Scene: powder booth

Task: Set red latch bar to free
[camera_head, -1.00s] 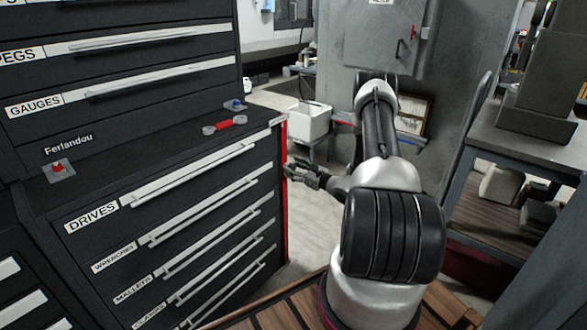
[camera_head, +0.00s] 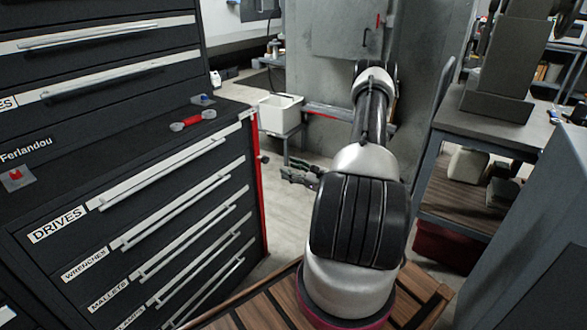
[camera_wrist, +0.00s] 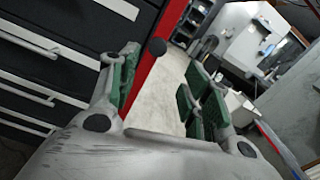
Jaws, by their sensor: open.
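The red latch bar (camera_head: 257,190) runs upright along the right front edge of the black drawer cabinet (camera_head: 150,150). A small dark knob (camera_head: 264,158) sticks out from it. In the wrist view the bar (camera_wrist: 157,60) shows as a slanted red strip, with the round black knob (camera_wrist: 157,47) beyond the left finger. My gripper (camera_head: 302,177) is open and empty, in the air to the right of the bar and apart from it. In the wrist view its green-padded fingers (camera_wrist: 160,90) stand wide apart, with floor showing between them. The bar's lower end is hard to make out.
A red handle with grey ends (camera_head: 193,121), a blue-knobbed piece (camera_head: 203,100) and a red button on a plate (camera_head: 16,176) sit on the cabinet top. A white bin (camera_head: 281,113) stands behind. A workbench (camera_head: 480,125) is at right. Floor beside the bar is clear.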

